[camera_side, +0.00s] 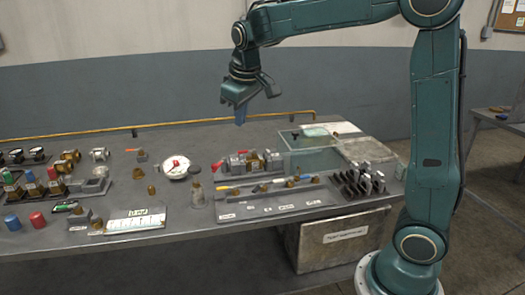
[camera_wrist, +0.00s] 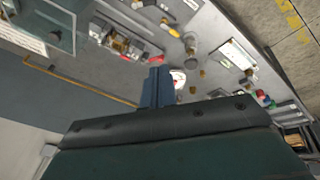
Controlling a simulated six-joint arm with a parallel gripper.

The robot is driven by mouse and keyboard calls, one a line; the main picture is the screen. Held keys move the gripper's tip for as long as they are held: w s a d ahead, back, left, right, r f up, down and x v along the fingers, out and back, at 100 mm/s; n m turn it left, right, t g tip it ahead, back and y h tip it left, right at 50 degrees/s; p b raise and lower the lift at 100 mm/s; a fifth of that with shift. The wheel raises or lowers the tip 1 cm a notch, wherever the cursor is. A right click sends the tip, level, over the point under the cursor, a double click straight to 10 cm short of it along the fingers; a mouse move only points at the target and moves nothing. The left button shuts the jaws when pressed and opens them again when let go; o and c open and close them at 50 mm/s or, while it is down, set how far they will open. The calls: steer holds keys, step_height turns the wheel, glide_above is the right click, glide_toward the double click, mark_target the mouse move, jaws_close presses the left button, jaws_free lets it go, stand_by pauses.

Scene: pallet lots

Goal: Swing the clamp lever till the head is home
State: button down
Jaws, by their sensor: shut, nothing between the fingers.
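A grey clamp fixture (camera_side: 268,168) with brass-coloured parts stands on the bench, right of the middle of the side view. A red-tipped lever (camera_side: 217,167) sticks out from its left end and lies low, close to level. In the wrist view the fixture (camera_wrist: 122,44) and its red lever (camera_wrist: 155,58) show just above and left of my fingers. The clamp head is too small to tell how it sits. My gripper (camera_side: 240,120) hangs well above the bench, behind and over the clamp, touching nothing. Its blue fingers (camera_wrist: 157,82) are together and empty.
A round dial gauge (camera_side: 175,168) and a glass bottle (camera_side: 196,193) stand left of the clamp. A labelled tray (camera_side: 240,213) lies in front, a clear bin (camera_side: 310,157) to the right, and a black rack (camera_side: 362,182) beyond. A yellow pipe (camera_side: 150,124) runs along the back edge.

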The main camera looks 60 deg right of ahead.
steer(key=w+d+f+m, duration=0.2)
steer(key=w+f+m, duration=0.4)
steer(key=w+f, duration=0.3)
steer(key=shift+d+g+y, duration=0.3)
steer(key=shift+y, duration=0.1)
steer(key=shift+f, duration=0.1)
steer(key=w+d+f, duration=0.3)
steer(key=w+f, duration=0.2)
steer(key=f, duration=0.6)
steer(key=shift+w, duration=0.2)
